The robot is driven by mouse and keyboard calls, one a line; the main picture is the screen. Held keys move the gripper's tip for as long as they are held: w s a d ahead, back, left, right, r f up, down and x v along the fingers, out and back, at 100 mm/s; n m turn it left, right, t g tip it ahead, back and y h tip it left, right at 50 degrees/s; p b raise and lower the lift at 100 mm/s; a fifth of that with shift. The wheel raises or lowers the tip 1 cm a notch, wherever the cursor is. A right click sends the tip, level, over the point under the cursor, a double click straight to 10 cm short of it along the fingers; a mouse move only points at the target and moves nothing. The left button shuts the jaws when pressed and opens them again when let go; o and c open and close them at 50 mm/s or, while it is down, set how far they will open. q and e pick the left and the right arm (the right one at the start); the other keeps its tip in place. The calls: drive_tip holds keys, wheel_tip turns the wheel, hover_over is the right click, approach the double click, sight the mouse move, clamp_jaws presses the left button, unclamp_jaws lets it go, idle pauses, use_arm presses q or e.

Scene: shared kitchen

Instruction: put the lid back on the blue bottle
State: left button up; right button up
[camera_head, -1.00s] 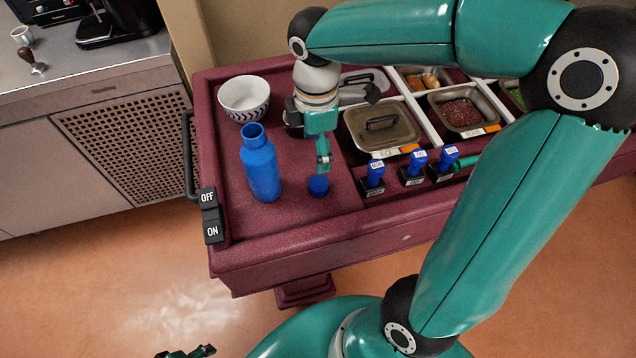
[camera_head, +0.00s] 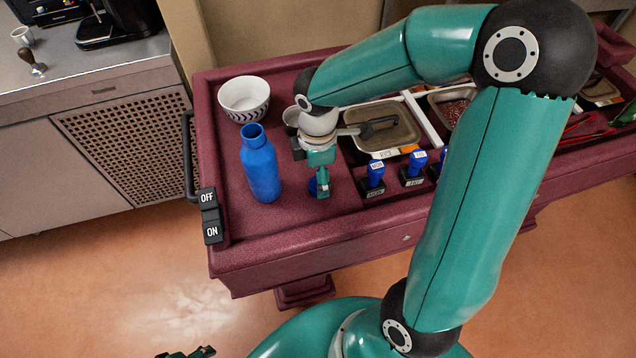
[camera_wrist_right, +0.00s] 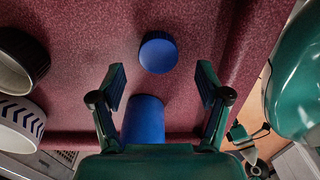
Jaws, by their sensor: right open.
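The blue bottle (camera_head: 261,166) stands upright and uncapped on the left part of the maroon cart. Its side shows low in the right wrist view (camera_wrist_right: 144,121). The round blue lid (camera_head: 312,187) lies on the cart top to the right of the bottle, partly hidden by my right gripper (camera_head: 322,192). In the right wrist view the lid (camera_wrist_right: 158,53) is just beyond the open fingertips of the right gripper (camera_wrist_right: 161,80), with nothing held. Only a dark bit of my left gripper (camera_head: 188,353) shows at the bottom edge; its jaws cannot be made out.
A white patterned bowl (camera_head: 244,98) stands behind the bottle. Cart top in front of the bottle is clear.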

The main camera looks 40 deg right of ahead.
wheel_tip(320, 180, down, 3)
drive_tip(key=shift+d+f, duration=0.1)
drive_tip(key=shift+f, duration=0.1)
drive_tip(key=c, duration=0.9)
